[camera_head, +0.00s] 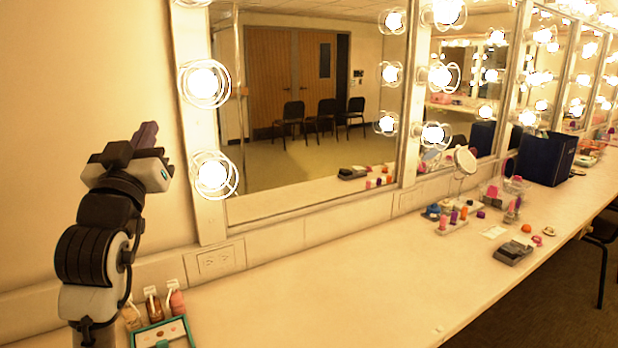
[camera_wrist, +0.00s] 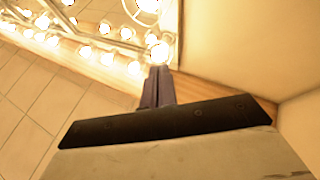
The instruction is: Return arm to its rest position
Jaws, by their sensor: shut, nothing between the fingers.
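My arm stands raised at the left of the head view, over the left end of the counter. My gripper (camera_head: 146,133) is at its top, in front of the plain wall and left of the mirror bulbs. Its fingers point up and are shut with nothing between them. In the wrist view my gripper (camera_wrist: 158,86) shows as two dark fingers pressed together, with bulbs and ceiling tiles beyond. The fingers look clear of the wall and the bulbs.
The long counter (camera_head: 340,275) has a wide bare stretch in the middle. Small bottles (camera_head: 153,305) and a teal-rimmed tray (camera_head: 190,335) stand by my arm. Lit bulbs (camera_head: 213,174) edge the mirror (camera_head: 310,100). A dark blue bag (camera_head: 546,158) and small cosmetics stand further right.

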